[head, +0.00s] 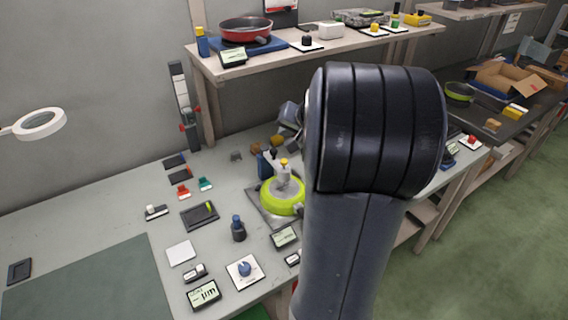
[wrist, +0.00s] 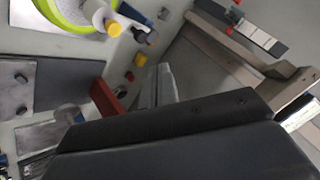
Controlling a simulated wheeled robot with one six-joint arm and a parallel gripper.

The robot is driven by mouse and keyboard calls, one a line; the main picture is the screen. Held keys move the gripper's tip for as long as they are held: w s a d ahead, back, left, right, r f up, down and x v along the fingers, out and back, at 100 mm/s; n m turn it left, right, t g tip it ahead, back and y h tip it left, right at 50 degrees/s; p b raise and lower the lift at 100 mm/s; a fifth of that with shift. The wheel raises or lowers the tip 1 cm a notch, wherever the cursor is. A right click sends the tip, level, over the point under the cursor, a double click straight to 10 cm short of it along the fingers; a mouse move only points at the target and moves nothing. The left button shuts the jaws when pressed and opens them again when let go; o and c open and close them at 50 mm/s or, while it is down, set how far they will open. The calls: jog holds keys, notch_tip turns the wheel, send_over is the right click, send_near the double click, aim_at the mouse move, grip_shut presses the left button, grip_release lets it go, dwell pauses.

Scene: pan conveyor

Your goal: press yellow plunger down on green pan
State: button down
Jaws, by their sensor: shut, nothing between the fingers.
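The green pan (head: 283,208) sits on a grey plate on the workbench, just left of my arm in the head view. A pale stand with the yellow plunger (head: 284,162) on top rises above it. In the wrist view the pan (wrist: 72,22) is cut off at the top left, with the yellow plunger (wrist: 113,28) at its right edge. My gripper (head: 291,113) is partly hidden by my arm in the head view, behind the pan. Its grey fingers (wrist: 165,84) show in the wrist view, shut and empty, apart from the plunger.
A raised shelf (head: 215,70) with a red pan (head: 246,29) runs along the back. The green mat (head: 90,285) is clear.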

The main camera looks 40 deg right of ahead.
jog(key=b, duration=0.4)
send_over(285, 163)
notch_tip(285, 163, down, 6)
jog(key=r, duration=0.1)
jog(key=shift+s+d+f+b, duration=0.15)
jog(key=shift+f+b, duration=0.45)
jog(key=shift+f, duration=0.35)
jog(key=shift+f, duration=0.1)
dwell(0.8)
jog(key=shift+f+b, duration=0.3)
jog(key=shift+b, duration=0.35)
jog(key=shift+f+b, duration=0.95)
jog(key=shift+f, duration=0.05)
dwell(0.6)
jog(key=shift+s+f+b, duration=0.1)
jog(key=shift+f+b, duration=0.25)
jog(key=shift+f, duration=0.15)
dwell(0.5)
jog(key=shift+r, duration=0.15)
jog(key=shift+r+p, duration=1.1)
jog(key=shift+r, duration=0.45)
